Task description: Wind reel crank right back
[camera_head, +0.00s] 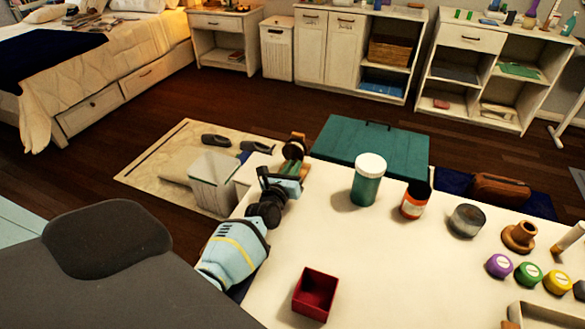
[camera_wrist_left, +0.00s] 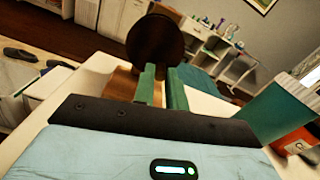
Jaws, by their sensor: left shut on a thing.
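The reel (camera_head: 294,147) stands at the far left corner of the white table. It shows as a dark round piece with brown wooden parts. In the left wrist view the reel's dark brown disc (camera_wrist_left: 155,45) is straight ahead, just past the fingertips. My left gripper (camera_head: 291,168) reaches to the near side of the reel. Its green fingers (camera_wrist_left: 163,75) are close together and shut on the crank, which is mostly hidden between them and against the disc. The crank's exact angle cannot be told. My right gripper is not in view.
On the white table (camera_head: 256,276) stand a green jar with a white lid (camera_head: 367,180), an orange-labelled bottle (camera_head: 415,200), a grey tin (camera_head: 467,220) and a red open box (camera_head: 315,294). Several coloured lids lie at right. A teal chest (camera_head: 370,148) stands behind the table.

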